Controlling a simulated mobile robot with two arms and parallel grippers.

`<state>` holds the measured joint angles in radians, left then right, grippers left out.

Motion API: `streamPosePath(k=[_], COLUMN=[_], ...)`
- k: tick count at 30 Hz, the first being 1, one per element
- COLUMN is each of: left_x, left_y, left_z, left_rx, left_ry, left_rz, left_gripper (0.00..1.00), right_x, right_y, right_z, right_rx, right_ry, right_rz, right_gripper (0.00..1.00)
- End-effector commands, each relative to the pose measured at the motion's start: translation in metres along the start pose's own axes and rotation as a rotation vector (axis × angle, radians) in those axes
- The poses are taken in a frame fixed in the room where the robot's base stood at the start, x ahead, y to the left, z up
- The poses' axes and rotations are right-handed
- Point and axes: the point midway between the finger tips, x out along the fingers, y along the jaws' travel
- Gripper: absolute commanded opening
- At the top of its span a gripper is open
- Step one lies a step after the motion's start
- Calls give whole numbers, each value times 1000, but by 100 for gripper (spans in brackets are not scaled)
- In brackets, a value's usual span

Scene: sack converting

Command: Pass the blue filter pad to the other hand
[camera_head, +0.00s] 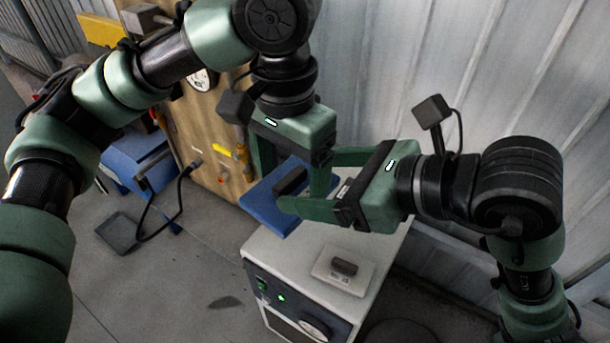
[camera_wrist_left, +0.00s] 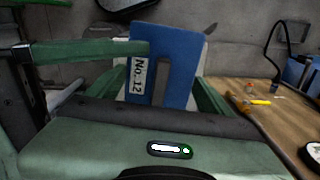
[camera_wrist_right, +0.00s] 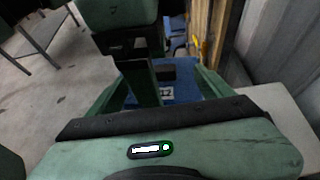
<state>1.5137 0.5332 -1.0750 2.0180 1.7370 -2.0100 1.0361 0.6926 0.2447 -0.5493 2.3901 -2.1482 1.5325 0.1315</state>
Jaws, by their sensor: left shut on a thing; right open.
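The blue filter pad (camera_head: 262,208) is a flat plate with a dark raised grip bar and a white "No. 12" label, clear in the left wrist view (camera_wrist_left: 184,50). My left gripper (camera_head: 292,185) points down, shut on the pad, and holds it over the white cabinet's far side. My right gripper (camera_head: 308,182) comes in from the right, open, its fingers reaching around the left gripper's fingers near the grip bar. In the right wrist view the pad (camera_wrist_right: 205,88) lies ahead between the right fingers, partly hidden by the left gripper (camera_wrist_right: 140,80).
The white cabinet (camera_head: 300,250) has a control panel on its front. A pale plate with a dark grip (camera_head: 328,277) lies on its top. A wooden board (camera_head: 205,130) with a gauge and a blue box (camera_head: 140,158) stand at the left. A corrugated wall is behind.

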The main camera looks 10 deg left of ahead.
Motion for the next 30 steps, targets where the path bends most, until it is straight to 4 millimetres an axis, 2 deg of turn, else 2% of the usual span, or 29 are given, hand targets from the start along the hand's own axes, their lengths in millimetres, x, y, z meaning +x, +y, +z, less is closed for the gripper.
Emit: streamPosePath(k=[6, 17, 21, 24, 29, 30], left_x=[0, -1, -2, -2, -2, -2], left_y=[0, 2, 2, 2, 2, 2], left_z=[0, 0, 0, 0, 0, 0], left_rx=[0, 2, 3, 3, 5, 5], left_ry=[0, 4, 5, 5, 4, 3], left_rz=[0, 5, 5, 5, 5, 5], left_gripper=[43, 43, 43, 43, 43, 92], right_x=[22, 28, 28, 28, 28, 28], right_y=[0, 0, 0, -1, -3, -3], right_z=[0, -2, -3, -4, -4, -4], right_rx=[2, 2, 3, 4, 5, 5], right_ry=[0, 6, 9, 11, 13, 13], right_rz=[2, 1, 1, 1, -4, -6], right_gripper=[81, 81, 42, 18, 16, 16])
